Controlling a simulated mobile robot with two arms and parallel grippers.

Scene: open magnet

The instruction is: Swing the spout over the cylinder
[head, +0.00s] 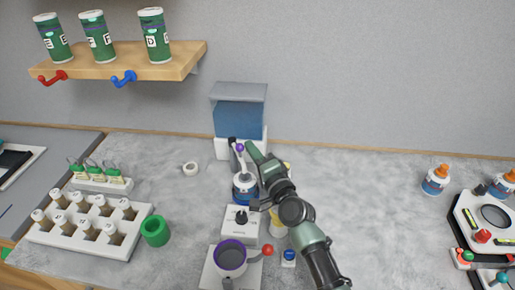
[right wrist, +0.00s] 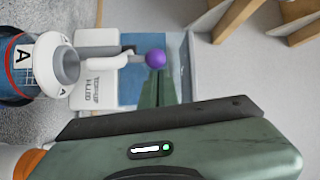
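A white bent arm ending in a purple ball (head: 239,147), which looks like the spout's handle, stands above a blue vessel (head: 243,189) at mid-bench. In the right wrist view the purple ball (right wrist: 155,59) sits on a white rod beside a grey open-ended tube (right wrist: 66,65) and the vessel labelled A (right wrist: 18,65). My right gripper (head: 252,149) is just right of the ball. Its green fingers (right wrist: 157,78) look closed together, tips at the ball; contact is unclear. A grey purple-rimmed cylinder (head: 231,258) stands at the front. My left gripper is out of view.
A white box with a dark knob (head: 240,220) stands between the vessel and the cylinder. A red ball handle (head: 267,249) is beside the cylinder.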

